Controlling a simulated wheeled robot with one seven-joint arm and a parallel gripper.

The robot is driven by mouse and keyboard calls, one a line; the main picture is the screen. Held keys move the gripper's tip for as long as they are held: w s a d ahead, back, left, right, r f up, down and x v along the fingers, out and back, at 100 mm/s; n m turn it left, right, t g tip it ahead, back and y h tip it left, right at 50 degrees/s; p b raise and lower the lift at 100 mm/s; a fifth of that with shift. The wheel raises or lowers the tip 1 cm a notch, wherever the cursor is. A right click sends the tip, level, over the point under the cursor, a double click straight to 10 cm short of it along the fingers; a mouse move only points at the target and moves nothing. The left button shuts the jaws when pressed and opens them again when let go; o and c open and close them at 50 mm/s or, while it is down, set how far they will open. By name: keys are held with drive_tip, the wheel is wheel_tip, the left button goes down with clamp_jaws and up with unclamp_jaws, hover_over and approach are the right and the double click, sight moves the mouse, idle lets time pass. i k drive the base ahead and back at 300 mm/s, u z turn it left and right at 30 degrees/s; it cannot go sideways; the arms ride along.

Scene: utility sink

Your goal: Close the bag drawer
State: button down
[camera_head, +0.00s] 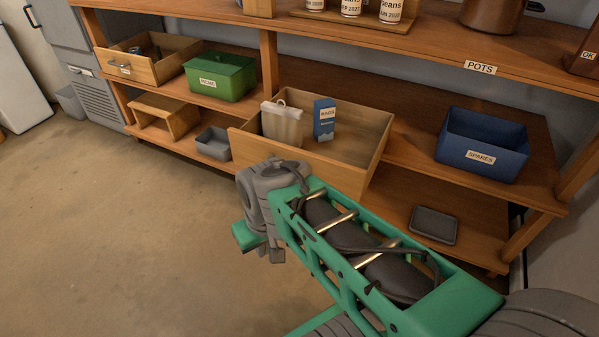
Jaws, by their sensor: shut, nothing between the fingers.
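The bag drawer (297,163) is a light wooden drawer pulled out from the middle of the shelf unit. A pale translucent bag-like container (282,123) and a blue and white box marked BAGS (324,119) stand inside it. My gripper (264,243) is in front of the drawer's lower left part in the picture, shut and holding nothing. My arm hides part of the drawer front, and its handle is not visible. I cannot tell whether my gripper touches the drawer front.
Another wooden drawer (125,67) is open at upper left, beside a green bin (219,77). A grey bin (213,143) and a wooden stool-like piece (165,115) sit low. A blue SPARES bin (483,143) stands right; a dark tray (433,224) lies below. The left floor is clear.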

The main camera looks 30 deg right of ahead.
sight(347, 162)
drive_tip(key=u, duration=0.4)
drive_tip(key=k, duration=1)
drive_tip(key=u, duration=0.8)
drive_tip(key=i, duration=1.8)
drive_tip(key=z, duration=1.3)
drive_tip(key=i, duration=0.55)
drive_tip(key=z, duration=0.7)
